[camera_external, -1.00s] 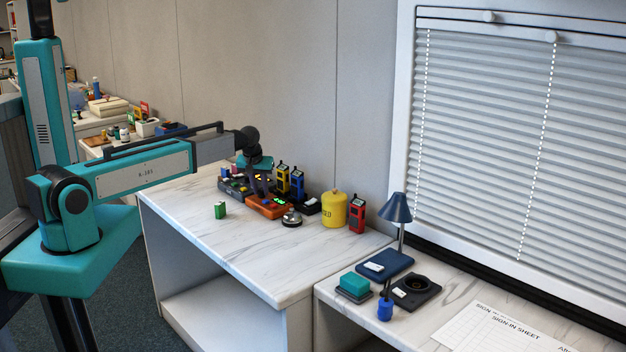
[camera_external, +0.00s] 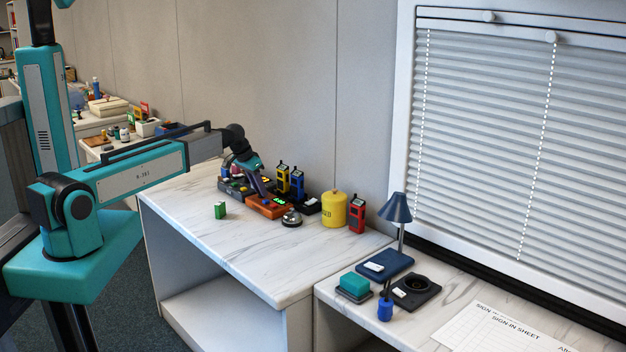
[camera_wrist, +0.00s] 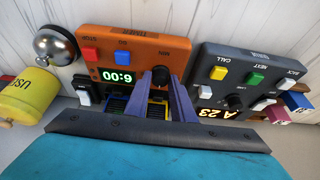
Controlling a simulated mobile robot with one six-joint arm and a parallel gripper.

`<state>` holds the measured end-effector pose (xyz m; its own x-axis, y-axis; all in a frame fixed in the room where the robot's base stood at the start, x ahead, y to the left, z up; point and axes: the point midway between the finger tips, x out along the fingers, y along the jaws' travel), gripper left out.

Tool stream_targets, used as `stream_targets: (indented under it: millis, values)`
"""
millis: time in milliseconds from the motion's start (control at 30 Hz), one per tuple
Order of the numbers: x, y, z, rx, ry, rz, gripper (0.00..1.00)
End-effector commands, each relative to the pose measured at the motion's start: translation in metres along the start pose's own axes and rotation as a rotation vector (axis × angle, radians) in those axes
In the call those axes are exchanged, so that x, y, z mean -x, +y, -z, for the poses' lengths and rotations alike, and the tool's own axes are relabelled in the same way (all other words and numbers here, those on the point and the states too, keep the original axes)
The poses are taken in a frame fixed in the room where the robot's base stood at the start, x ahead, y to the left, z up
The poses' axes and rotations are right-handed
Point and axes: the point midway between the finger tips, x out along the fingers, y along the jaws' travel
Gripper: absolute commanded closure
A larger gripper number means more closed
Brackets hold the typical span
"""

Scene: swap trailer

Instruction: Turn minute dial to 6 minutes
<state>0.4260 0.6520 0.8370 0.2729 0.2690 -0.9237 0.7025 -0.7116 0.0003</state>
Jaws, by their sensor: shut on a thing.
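The orange timer (camera_external: 268,210) stands on the marble-top desk; in the wrist view the timer (camera_wrist: 120,42) appears upside down. Its green display (camera_wrist: 115,76) reads 6:00 when turned upright. It has a red button (camera_wrist: 90,55) and a blue button (camera_wrist: 121,57). The dark minute dial (camera_wrist: 161,76), by the MIN label, sits between my fingers. My gripper (camera_wrist: 162,78) is shut on this dial, one finger on each side. In the external view my gripper (camera_external: 263,190) slants down to the timer; the dial is hidden there.
A grey queue box (camera_wrist: 245,62) showing A 23 stands close beside the timer. A silver bell (camera_external: 292,218), a yellow canister (camera_external: 334,209) and yellow, blue and red handsets (camera_external: 357,215) are nearby.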

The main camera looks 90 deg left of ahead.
Motion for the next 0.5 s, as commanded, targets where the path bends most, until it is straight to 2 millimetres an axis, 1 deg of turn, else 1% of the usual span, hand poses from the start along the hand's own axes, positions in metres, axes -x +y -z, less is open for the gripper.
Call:
stream_targets:
  millis: [200, 500]
  values:
    - [0.0001, -0.0008, -0.0001, -0.032, -0.001, -0.012, 1.0]
    - [0.0002, -0.0007, -0.0002, -0.036, -0.001, -0.014, 1.0]
